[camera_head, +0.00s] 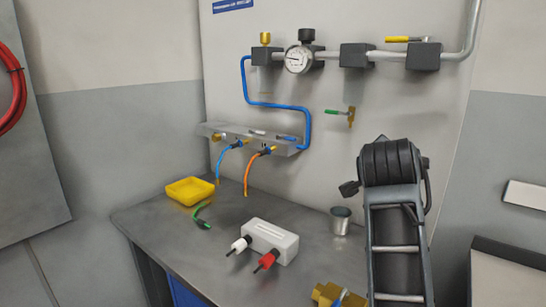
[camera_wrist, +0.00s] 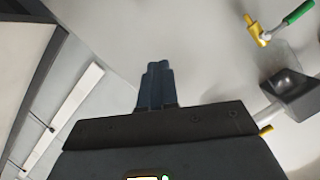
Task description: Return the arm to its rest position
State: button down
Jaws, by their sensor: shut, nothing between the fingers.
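My arm rises at the right of the head view, in front of the bench's right end and the wall panel. Its dark upper joint stands below the pipe blocks. In the wrist view my gripper (camera_wrist: 157,70) has its two dark blue fingers together with nothing between them. The fingers point toward pale wall surface and touch nothing that I can see. In the head view I cannot make out the fingers; the arm hides part of the scene behind it.
A metal bench (camera_head: 150,226) carries a yellow tray (camera_head: 190,190), a white box (camera_head: 271,241), a metal cup (camera_head: 340,221) and a brass fitting (camera_head: 328,294). A gauge (camera_head: 298,60) and a green-handled valve (camera_head: 350,115) are on the panel; the valve also shows in the wrist view (camera_wrist: 264,34).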

jog(key=s+d+f+n+t+y, duration=0.1)
jog(key=s+f+n, duration=0.2)
jog(key=s+f, duration=0.45)
jog(key=s+d+f+n+t+y, duration=0.1)
jog(key=s+f+n, duration=0.35)
jog(key=f, duration=0.55)
jog(key=s+a+f+n+y, duration=0.1)
jog(key=s+f+n+y, duration=0.1)
jog(key=s+f, duration=0.35)
jog(key=s+f+n+y, duration=0.1)
jog(key=s+f, duration=0.2)
jog(key=s, duration=0.6)
jog(key=s+a+n+y, duration=0.2)
jog(key=s+n, duration=0.1)
jog(key=s, duration=1.3)
jog(key=a+r+v, duration=0.2)
jog(key=v, duration=1.3)
jog(key=shift+w+a, duration=0.15)
jog(key=shift+w, duration=0.1)
jog(key=c, duration=1.8)
grip_release()
jog(key=shift+m, duration=0.25)
